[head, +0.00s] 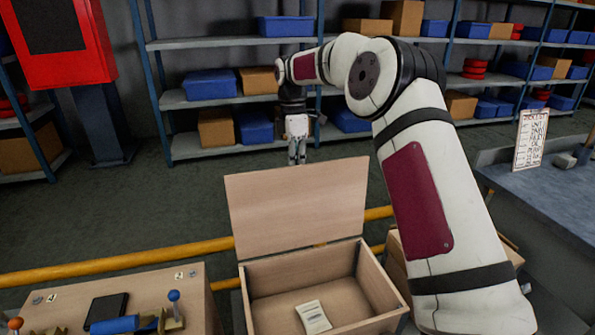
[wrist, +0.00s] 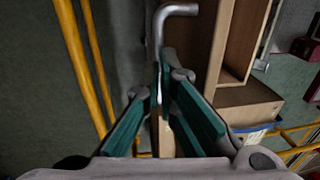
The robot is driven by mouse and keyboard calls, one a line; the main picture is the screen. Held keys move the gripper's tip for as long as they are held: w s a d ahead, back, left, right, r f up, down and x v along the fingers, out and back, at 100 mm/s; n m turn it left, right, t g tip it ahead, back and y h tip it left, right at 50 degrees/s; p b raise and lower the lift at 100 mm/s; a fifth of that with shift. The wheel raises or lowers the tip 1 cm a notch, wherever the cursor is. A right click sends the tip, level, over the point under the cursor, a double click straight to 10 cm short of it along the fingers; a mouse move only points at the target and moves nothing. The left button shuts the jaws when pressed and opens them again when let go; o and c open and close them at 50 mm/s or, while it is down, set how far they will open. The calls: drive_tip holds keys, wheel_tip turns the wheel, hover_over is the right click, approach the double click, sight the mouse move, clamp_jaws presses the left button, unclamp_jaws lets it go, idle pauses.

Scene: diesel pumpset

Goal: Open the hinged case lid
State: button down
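The wooden case (head: 375,285) stands in the lower middle of the head view. Its hinged lid (head: 297,208) is raised from the back edge and stands nearly upright, leaning a little back, so the inside is exposed. My gripper (head: 297,160) is at the middle of the lid's top edge, pointing down; whether it touches the lid is unclear. In the wrist view, the teal-padded fingers (wrist: 163,110) are apart, with a narrow strip of wood visible between them. A bent grey metal bar (wrist: 170,12) lies beyond the fingertips.
A small white labelled item (head: 313,317) lies inside the case. A yellow rail (head: 120,263) runs behind it. A wooden box with coloured knobs (head: 190,290) stands at left, a grey bench (head: 545,205) at right. Shelves (head: 190,98) line the back, with open floor before them.

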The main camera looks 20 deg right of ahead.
drive_tip(key=shift+s+d+f+g, duration=0.1)
drive_tip(key=shift+s+f+g, duration=0.1)
drive_tip(key=shift+f, duration=0.4)
drive_tip(key=shift+s+d+f+g, duration=0.1)
drive_tip(key=shift+s+f+g, duration=0.1)
drive_tip(key=shift+f, duration=0.4)
drive_tip(key=c, duration=1.8)
unclamp_jaws()
drive_tip(key=shift+o, duration=0.6)
drive_tip(key=shift+w, duration=0.15)
drive_tip(key=v, duration=1.3)
drive_tip(key=shift+s+a+r, duration=0.2)
drive_tip(key=shift+s, duration=0.05)
drive_tip(key=shift+s, duration=0.1)
